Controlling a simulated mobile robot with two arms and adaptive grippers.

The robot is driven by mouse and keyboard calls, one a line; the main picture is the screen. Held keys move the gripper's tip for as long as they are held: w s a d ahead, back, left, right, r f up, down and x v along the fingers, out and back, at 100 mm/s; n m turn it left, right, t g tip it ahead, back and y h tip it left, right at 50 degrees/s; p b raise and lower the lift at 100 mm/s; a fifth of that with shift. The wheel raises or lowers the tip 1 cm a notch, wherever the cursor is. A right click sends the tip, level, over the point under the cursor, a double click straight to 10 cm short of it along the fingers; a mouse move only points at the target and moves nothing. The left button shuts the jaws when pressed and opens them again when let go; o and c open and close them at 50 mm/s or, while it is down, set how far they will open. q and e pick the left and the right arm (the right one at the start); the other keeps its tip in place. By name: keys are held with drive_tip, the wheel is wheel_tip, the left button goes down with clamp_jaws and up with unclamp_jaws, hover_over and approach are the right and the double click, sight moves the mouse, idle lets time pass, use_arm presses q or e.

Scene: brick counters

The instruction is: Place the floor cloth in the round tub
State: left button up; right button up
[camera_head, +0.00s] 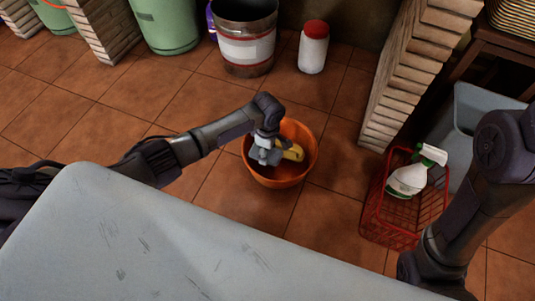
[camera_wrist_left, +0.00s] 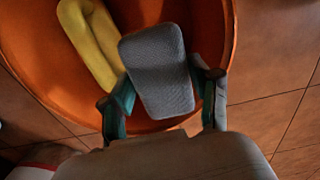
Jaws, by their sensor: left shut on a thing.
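The round tub is an orange bowl (camera_head: 254,172) on the tiled floor; its inner wall also shows in the left wrist view (camera_wrist_left: 215,30). My left gripper (camera_head: 268,152) reaches down over the tub. In the left wrist view its teal fingers (camera_wrist_left: 162,95) are on either side of a grey, textured pad, which looks like the folded floor cloth (camera_wrist_left: 157,65), and are shut on it. The cloth is over the inside of the tub; I cannot tell if it touches the bottom. A yellow curved thing (camera_wrist_left: 92,40) lies in the tub beside it. My right gripper is out of view.
A red wire basket (camera_head: 375,225) with a white spray bottle (camera_head: 407,181) stands to the right. A metal bucket (camera_head: 246,40) and a white jar with red lid (camera_head: 313,50) stand behind. A brick pillar (camera_head: 405,75) rises at right. Floor left of the tub is clear.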

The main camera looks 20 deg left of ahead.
use_arm(q)
drive_tip(key=shift+f, duration=0.1)
drive_tip(key=shift+f, duration=0.4)
drive_tip(key=o, duration=1)
